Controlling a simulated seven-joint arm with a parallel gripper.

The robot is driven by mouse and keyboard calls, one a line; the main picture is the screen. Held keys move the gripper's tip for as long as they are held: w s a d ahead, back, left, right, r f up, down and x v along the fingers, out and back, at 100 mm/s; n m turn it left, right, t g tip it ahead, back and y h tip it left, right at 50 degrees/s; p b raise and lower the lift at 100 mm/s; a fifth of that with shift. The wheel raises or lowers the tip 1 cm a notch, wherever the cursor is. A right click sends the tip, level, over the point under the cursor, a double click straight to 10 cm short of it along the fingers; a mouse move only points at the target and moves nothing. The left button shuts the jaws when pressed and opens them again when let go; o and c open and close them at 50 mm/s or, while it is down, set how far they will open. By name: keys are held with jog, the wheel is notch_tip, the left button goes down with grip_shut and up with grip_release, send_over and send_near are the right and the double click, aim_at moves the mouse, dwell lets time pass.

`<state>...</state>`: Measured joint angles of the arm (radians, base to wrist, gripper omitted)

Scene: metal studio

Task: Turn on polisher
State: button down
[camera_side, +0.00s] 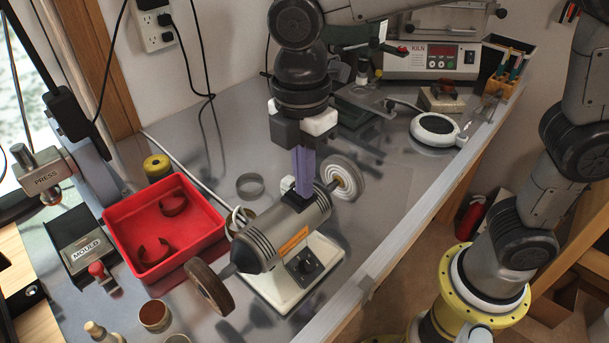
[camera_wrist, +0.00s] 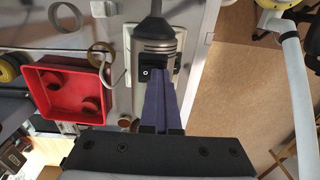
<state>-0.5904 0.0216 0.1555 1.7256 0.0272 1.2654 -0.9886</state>
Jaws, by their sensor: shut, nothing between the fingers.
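The polisher (camera_side: 262,247) is a grey motor on a white base with a dark dial (camera_side: 306,265) on its front. A brown wheel (camera_side: 209,287) is on its left end and a pale buffing wheel (camera_side: 343,178) on its right. My gripper (camera_side: 303,194) is shut and empty, pointing down with its purple fingers at the top of the motor. In the wrist view, the fingertips are beside a black switch (camera_wrist: 145,72) with a white mark on top of the polisher (camera_wrist: 158,32). The fingers partly cover the switch area. I cannot tell whether they touch it.
A red tray (camera_side: 190,237) with brown rings stands left of the polisher. A metal ring (camera_side: 250,184) and a white cable lie behind it. A kiln (camera_side: 432,60) and a round white device (camera_side: 435,129) stand farther back. The bench edge (camera_side: 385,247) is close on the right.

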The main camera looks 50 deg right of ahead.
aim_at(294, 188)
jog(key=shift+w+d+f, duration=0.1)
jog(key=shift+w+f, duration=0.4)
jog(key=shift+w, duration=0.1)
jog(key=shift+r, duration=0.15)
notch_tip(294, 188, up, 15)
jog(key=shift+w, duration=0.3)
jog(key=shift+f, duration=0.2)
jog(key=shift+r+g, duration=0.15)
jog(key=shift+g, duration=0.35)
jog(key=f, duration=0.4)
jog(key=s+f, duration=0.1)
jog(key=f, duration=0.9)
jog(key=shift+s, duration=0.3)
